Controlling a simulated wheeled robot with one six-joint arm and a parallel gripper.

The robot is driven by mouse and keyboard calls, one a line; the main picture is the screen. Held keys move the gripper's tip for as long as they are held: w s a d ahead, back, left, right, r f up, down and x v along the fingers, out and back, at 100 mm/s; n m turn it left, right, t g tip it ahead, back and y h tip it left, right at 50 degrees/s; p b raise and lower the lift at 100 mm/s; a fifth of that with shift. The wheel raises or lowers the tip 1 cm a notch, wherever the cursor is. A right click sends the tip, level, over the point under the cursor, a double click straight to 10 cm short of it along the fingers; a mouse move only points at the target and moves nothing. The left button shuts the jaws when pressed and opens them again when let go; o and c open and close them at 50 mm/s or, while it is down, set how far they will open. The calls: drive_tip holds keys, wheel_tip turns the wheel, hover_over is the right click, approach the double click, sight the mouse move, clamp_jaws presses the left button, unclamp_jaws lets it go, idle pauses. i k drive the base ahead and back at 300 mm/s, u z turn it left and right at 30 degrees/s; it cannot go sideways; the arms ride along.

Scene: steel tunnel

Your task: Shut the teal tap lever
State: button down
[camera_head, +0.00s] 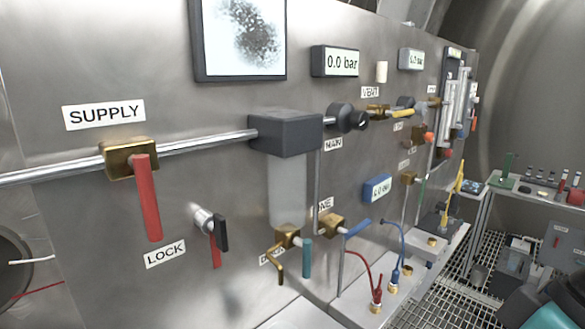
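The teal tap lever (307,258) hangs straight down at the lower middle of the steel panel. It is joined to a small brass valve body (287,237), which sits below a clear cylinder (287,190). A bent brass spout (276,264) comes out to the left of the lever and partly covers a label behind it. A blue lever (358,228) on another brass valve (331,225) is close by on the right and points sideways. My gripper is not in view, and nothing touches the teal lever.
A red SUPPLY lever (147,198) hangs at the left. A black-handled LOCK switch (219,233) sits left of the teal lever. Red and blue hoses (360,262) rise from a low ledge at the right. A side bench (530,192) stands far right above grating.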

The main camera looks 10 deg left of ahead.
sight(306, 244)
drive_tip(key=k, duration=1.3)
drive_tip(key=u, duration=0.15)
drive_tip(key=i, duration=0.8)
drive_tip(key=u, duration=0.45)
